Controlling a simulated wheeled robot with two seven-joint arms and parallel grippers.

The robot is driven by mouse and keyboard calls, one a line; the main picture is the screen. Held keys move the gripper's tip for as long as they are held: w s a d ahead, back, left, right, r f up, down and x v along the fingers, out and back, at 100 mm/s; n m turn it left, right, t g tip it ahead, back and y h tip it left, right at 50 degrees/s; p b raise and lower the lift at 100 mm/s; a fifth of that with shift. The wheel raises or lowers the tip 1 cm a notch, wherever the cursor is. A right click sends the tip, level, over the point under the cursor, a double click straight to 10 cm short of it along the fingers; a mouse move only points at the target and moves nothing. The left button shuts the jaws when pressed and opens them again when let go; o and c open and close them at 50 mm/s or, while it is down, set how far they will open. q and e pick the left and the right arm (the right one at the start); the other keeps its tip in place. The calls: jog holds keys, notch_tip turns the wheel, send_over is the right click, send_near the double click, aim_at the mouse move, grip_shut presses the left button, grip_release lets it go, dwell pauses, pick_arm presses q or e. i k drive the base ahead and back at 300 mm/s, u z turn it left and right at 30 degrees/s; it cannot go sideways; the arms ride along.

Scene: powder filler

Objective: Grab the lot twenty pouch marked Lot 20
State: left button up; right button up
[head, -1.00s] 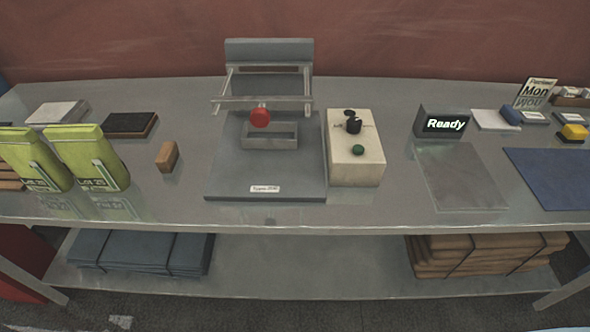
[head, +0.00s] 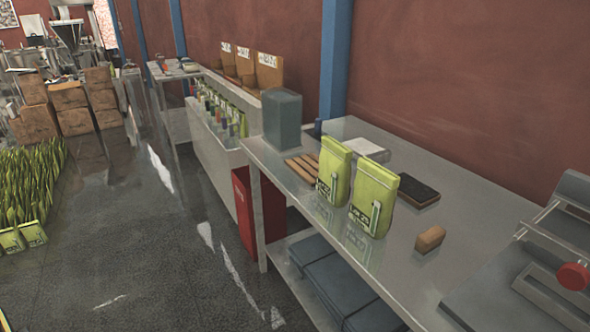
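Two lime-green pouches stand upright side by side near the front edge of the metal table. The left pouch (head: 334,165) has a dark label low on its front. The right pouch (head: 374,192) has a similar label that begins with "Lot 2". The last digit on each label is too small to tell, so I cannot say which is Lot 20. Neither of my grippers is in view.
Behind the pouches lie a dark pad (head: 413,190) and a white stack (head: 361,148). A brown block (head: 430,238) lies to their right, near the grey sealer (head: 535,285). A grey bin (head: 282,120) stands left. Open floor (head: 140,240) lies at the left.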

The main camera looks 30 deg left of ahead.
aim_at(333, 181)
jog(key=u, duration=0.95)
jog(key=k, duration=0.3)
jog(key=u, duration=2.25)
jog(key=i, duration=0.15)
jog(key=z, duration=1.5)
jog(key=i, duration=1.05)
jog(key=z, duration=0.9)
